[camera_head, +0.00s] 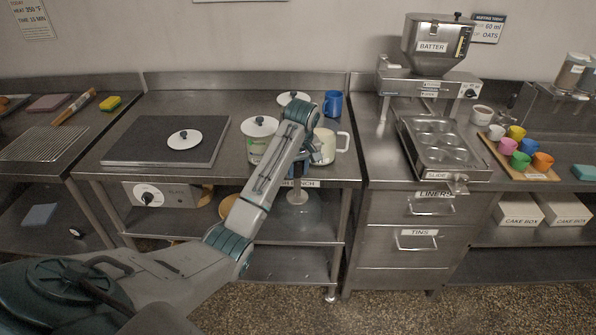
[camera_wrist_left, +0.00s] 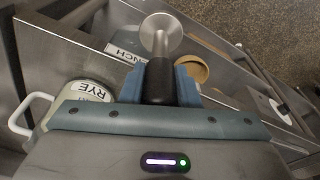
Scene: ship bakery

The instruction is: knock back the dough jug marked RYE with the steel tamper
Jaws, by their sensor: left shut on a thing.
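My left gripper (camera_head: 299,166) is shut on the steel tamper (camera_head: 297,195), which hangs disc-down in front of the bench edge. In the left wrist view the tamper's black handle (camera_wrist_left: 160,82) is between the fingers and its round steel disc (camera_wrist_left: 160,35) points away. The jug marked RYE (camera_wrist_left: 88,91) is beside the gripper at left in that view, its white handle outward. A cream jug with a handle (camera_head: 328,147), label unseen, stands behind my left wrist in the head view, partly hidden by it. A lidded jug (camera_head: 259,138) is left of it. My right gripper is out of view.
A white lid (camera_head: 184,139) lies on the dark hotplate (camera_head: 165,152). Another lidded jug (camera_head: 293,98) and a blue mug (camera_head: 333,103) stand behind. The batter machine (camera_head: 430,80) and muffin tin (camera_head: 437,140) are right. A yellow-brown bowl (camera_wrist_left: 192,69) is on the lower shelf.

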